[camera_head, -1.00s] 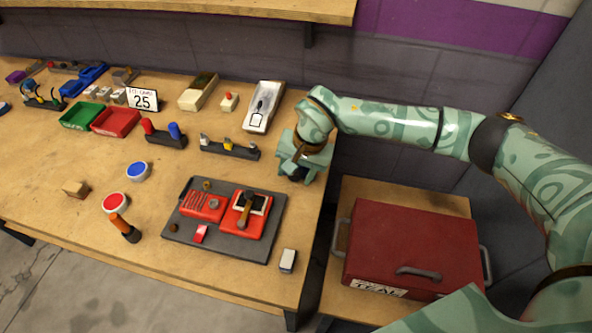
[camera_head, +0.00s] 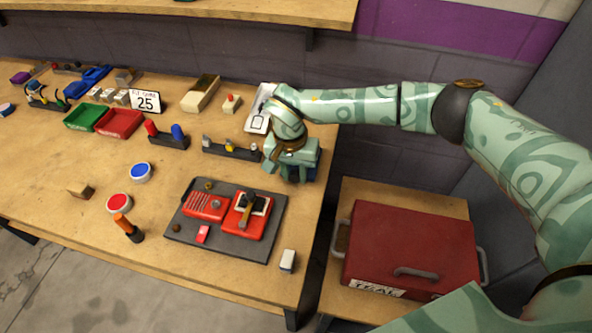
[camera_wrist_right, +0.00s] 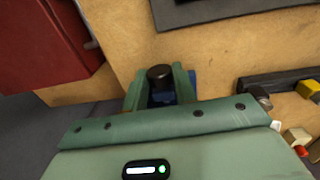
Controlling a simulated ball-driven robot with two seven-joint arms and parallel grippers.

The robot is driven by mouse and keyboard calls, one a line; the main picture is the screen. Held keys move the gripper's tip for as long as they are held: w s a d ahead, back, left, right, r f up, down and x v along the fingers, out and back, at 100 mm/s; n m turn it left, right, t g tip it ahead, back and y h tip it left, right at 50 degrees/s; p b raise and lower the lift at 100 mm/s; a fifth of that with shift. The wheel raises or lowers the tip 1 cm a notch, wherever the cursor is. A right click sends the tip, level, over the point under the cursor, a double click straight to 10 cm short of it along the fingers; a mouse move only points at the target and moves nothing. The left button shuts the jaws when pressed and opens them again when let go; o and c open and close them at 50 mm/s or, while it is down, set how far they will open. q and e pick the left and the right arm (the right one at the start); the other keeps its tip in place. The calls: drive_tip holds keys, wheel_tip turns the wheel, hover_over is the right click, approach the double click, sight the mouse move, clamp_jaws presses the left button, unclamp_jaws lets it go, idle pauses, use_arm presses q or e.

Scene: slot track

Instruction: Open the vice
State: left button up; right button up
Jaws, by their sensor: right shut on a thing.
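A blue thing, which appears to be the vice (camera_head: 310,175), stands near the right edge of the workbench, mostly hidden by my right gripper. A bit of its blue also shows in the right wrist view (camera_wrist_right: 194,78). My right gripper (camera_head: 288,168) is over it, its fingers pointing down. In the right wrist view a black round knob (camera_wrist_right: 160,73) sits between the two green fingers (camera_wrist_right: 160,88), and the gripper is shut on it. Whether the vice jaws are apart is hidden. My left gripper is not in view.
A dark board (camera_head: 265,247) with red parts lies on the bench in front of the gripper. A tool rack (camera_head: 230,149) and a white tray (camera_head: 257,125) are close on its left. A red toolbox (camera_head: 410,240) stands lower right. Bare bench lies between board and gripper.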

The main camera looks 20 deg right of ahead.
drive_tip(key=shift+w+a+f+g+h+b, duration=0.1)
drive_tip(key=shift+w+a+g+h+b, duration=0.1)
drive_tip(key=shift+g+h+b, duration=0.8)
drive_tip(key=shift+h+b, duration=0.1)
drive_tip(key=shift+h, duration=0.4)
drive_tip(key=o, duration=1)
drive_tip(key=shift+c, duration=0.2)
drive_tip(key=p+v, duration=0.1)
drive_tip(key=v, duration=1.5)
drive_tip(key=shift+w+a, duration=0.1)
drive_tip(key=shift+a, duration=0.05)
